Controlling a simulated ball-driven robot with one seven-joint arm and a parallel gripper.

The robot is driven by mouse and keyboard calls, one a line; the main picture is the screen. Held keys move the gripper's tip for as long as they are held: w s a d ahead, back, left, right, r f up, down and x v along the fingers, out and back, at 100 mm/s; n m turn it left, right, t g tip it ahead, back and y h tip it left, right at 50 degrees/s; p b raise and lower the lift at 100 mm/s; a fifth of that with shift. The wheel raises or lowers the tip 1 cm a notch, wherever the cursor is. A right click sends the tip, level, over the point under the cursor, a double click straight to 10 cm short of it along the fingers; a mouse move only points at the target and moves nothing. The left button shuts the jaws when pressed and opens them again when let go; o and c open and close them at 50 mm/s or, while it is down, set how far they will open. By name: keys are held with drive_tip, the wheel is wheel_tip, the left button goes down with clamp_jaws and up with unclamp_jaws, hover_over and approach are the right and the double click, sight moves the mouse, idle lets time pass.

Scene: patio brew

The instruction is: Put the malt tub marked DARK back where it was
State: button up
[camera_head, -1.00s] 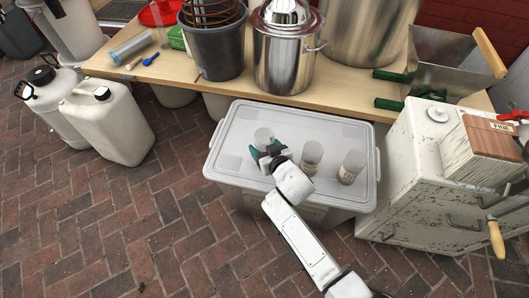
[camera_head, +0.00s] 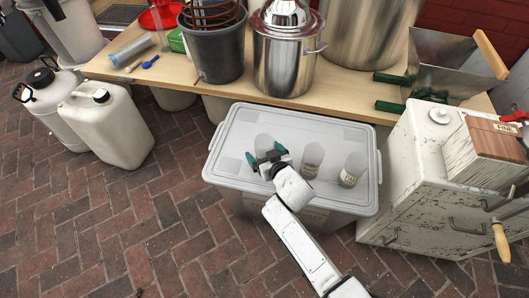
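Three small clear tubs stand in a row on the lid of a large translucent storage box (camera_head: 235,165). The left tub (camera_head: 263,143) is just behind my gripper. The middle tub (camera_head: 312,158) and the right tub (camera_head: 352,170) have pale labels, too small to read, so I cannot tell which is marked DARK. My gripper (camera_head: 265,157) is above the lid, in front of the left tub, its green-tipped fingers spread apart. It appears empty. The left tub's lower part is hidden by the gripper.
A wooden table (camera_head: 345,98) behind holds a grey bucket (camera_head: 213,48), a steel pot (camera_head: 284,58) and a metal hopper (camera_head: 440,62). A worn white cabinet (camera_head: 410,185) stands right. White jerrycans (camera_head: 108,125) stand left. The brick floor in front is clear.

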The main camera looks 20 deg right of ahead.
drive_tip(key=shift+r, duration=0.15)
drive_tip(key=shift+s+r+p, duration=0.2)
drive_tip(key=shift+s+p, duration=0.1)
drive_tip(key=shift+p, duration=0.15)
drive_tip(key=p+v, duration=0.4)
drive_tip(key=v, duration=0.7)
drive_tip(key=shift+s+p, duration=0.15)
drive_tip(key=shift+p, duration=0.2)
drive_tip(key=s+d+r+g, duration=0.1)
drive_tip(key=s+g, duration=0.3)
drive_tip(key=s, duration=0.5)
drive_tip(key=s+d+r+g, duration=0.1)
drive_tip(key=s+d+g, duration=0.2)
drive_tip(key=s, duration=0.6)
drive_tip(key=s+d+r+m+g+h, duration=0.1)
drive_tip(key=s+d+r+g, duration=0.1)
drive_tip(key=s+g, duration=0.3)
drive_tip(key=s+d, duration=0.1)
drive_tip(key=s, duration=0.3)
drive_tip(key=shift+s+g, duration=0.15)
drive_tip(key=shift+g, duration=0.15)
drive_tip(key=shift+d+f, duration=0.1)
